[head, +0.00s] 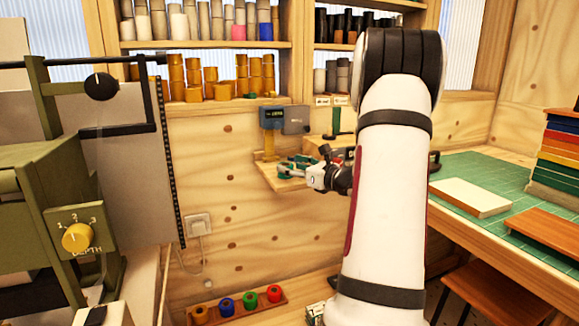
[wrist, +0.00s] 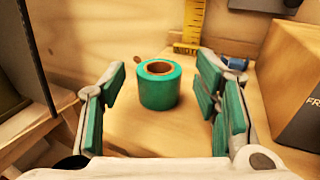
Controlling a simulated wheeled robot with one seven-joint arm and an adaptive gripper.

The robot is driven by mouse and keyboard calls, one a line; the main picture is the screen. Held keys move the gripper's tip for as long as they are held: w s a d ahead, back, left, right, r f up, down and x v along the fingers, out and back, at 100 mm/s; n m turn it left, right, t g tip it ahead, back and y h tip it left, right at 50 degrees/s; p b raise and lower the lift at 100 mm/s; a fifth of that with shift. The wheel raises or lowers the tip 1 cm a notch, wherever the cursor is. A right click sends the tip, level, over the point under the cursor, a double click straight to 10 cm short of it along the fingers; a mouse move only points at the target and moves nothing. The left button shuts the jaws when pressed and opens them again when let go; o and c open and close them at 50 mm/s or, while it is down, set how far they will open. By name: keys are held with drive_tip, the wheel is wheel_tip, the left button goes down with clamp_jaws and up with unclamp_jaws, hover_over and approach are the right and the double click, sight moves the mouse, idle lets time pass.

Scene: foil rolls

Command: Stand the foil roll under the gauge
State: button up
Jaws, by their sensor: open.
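A green foil roll (wrist: 159,88) with a brown core stands upright on a pale wooden shelf (wrist: 130,130) in the wrist view. My gripper (wrist: 162,72) is open, with its green-padded fingers on either side of the picture. The roll appears between and ahead of them, with clear gaps on both sides. In the head view my gripper (head: 297,168) is over the small wall shelf (head: 280,184), and I cannot make out the roll there. The gauge (head: 272,117) has a display and a yellow post. A yellow scale (wrist: 190,25) stands behind the roll, to its right.
A cardboard box (wrist: 293,85) stands close on the right in the wrist view, and a small blue item (wrist: 236,62) shows behind the right finger. A rack of coloured rolls (head: 238,305) is below. A green machine (head: 75,190) stands at left.

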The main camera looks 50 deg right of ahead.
drive_tip(key=s+a, duration=0.2)
drive_tip(key=s, duration=0.8)
drive_tip(key=w+a+r+n+g+y, duration=0.2)
drive_tip(key=w+a+n+y, duration=0.25)
drive_tip(key=a, duration=0.55)
drive_tip(key=w+a+r+n+g+y, duration=0.15)
drive_tip(key=w+a+n+y, duration=0.35)
drive_tip(key=a, duration=0.6)
drive_tip(key=s+a+n+g+y, duration=0.1)
drive_tip(key=s+a+n+g, duration=0.1)
drive_tip(key=a+n, duration=0.35)
drive_tip(key=s+a+n+g+y, duration=0.1)
drive_tip(key=s+a+n+g, duration=0.15)
drive_tip(key=a, duration=0.65)
drive_tip(key=s+a+f+n+g+h, duration=0.25)
drive_tip(key=s+a+n+g, duration=0.45)
drive_tip(key=s+a+n, duration=0.35)
drive_tip(key=s+d+f+n+h, duration=0.1)
drive_tip(key=s+f+n+h, duration=0.1)
drive_tip(key=s+n+h, duration=0.4)
drive_tip(key=s+n, duration=0.3)
drive_tip(key=s, duration=0.1)
drive_tip(key=shift+s+d+f+n, duration=0.15)
drive_tip(key=shift+s+f+n, duration=0.1)
drive_tip(key=shift+n, duration=0.15)
